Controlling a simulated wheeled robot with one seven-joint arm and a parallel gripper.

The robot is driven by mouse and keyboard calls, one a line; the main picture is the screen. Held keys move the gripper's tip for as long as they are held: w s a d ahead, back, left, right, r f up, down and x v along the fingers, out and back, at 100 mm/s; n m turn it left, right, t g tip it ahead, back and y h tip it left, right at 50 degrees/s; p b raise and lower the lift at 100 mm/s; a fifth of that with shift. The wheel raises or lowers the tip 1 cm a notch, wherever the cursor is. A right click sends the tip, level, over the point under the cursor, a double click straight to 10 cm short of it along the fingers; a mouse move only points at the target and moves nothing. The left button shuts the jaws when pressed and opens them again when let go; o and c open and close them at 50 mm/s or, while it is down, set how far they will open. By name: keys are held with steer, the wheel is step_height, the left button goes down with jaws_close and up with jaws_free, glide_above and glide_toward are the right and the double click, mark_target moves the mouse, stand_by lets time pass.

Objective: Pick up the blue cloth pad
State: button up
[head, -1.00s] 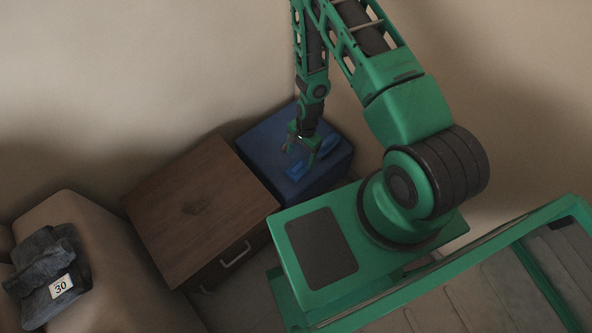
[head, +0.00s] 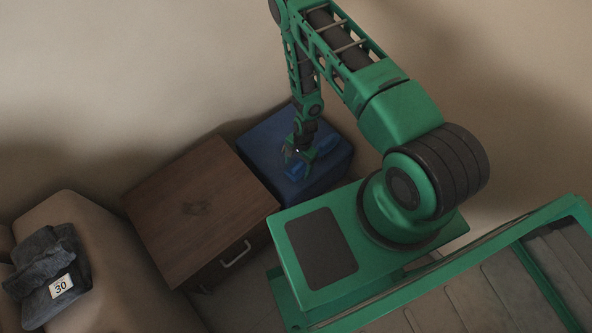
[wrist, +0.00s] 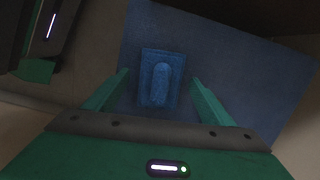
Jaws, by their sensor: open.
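The blue cloth pad (wrist: 161,78) lies on top of a darker blue box-like stand (wrist: 225,60). In the wrist view it is a small rectangle with a raised rounded strip along its middle. My gripper (wrist: 160,88) is open, with one green finger on each side of the pad and room between finger and pad on both sides. In the head view my gripper (head: 300,156) is over the blue stand (head: 268,140), and the pad (head: 294,172) is partly hidden beneath it. I cannot tell the exact height gap.
A brown wooden cabinet (head: 190,225) with a metal handle stands left of the blue stand. A beige seat (head: 105,250) at the lower left holds folded dark jeans (head: 38,262) with a tag reading 30. Walls rise close behind the blue stand.

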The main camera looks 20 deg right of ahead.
mark_target(298, 166)
steer(key=shift+c, duration=0.4)
steer(key=c, duration=1.1)
step_height(298, 166, up, 10)
steer(key=shift+r, duration=0.1)
